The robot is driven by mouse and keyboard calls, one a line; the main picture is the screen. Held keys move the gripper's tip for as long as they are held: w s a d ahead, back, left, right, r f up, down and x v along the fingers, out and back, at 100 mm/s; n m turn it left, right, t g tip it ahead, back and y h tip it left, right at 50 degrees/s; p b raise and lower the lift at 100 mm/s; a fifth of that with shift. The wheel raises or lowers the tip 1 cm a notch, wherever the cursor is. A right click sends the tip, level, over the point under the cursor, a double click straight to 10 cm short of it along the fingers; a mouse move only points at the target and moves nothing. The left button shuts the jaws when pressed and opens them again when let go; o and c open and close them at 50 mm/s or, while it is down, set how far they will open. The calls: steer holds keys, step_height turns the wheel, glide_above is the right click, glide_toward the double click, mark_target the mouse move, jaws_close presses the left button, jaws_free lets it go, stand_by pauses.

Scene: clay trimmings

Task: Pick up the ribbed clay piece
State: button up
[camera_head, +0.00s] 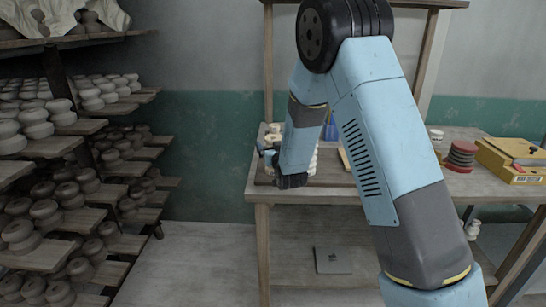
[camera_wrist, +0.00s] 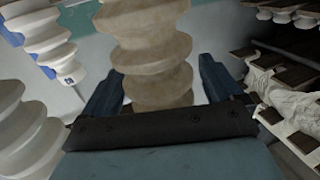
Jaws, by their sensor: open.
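The ribbed clay piece (camera_wrist: 150,45) is beige with wavy ridges and fills the upper middle of the wrist view. Its top runs out of that view, and its lower end is hidden behind my gripper's dark palm. My gripper (camera_wrist: 162,88) is open, with one blue finger on each side of the piece. I cannot tell whether either finger touches it. In the camera_head view my gripper (camera_head: 265,156) is at the left end of the wooden table, partly hidden by my arm.
White ribbed pieces (camera_wrist: 38,45) stand close on the left in the wrist view. The table (camera_head: 335,172) also bears a stack of dark red discs (camera_head: 461,155) and a yellow box (camera_head: 505,160). Racks of clay pots (camera_head: 45,210) stand at the left.

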steer(key=shift+w+a, duration=0.15)
steer(key=shift+w, duration=0.2)
steer(key=c, duration=1.5)
steer(key=shift+r, duration=0.1)
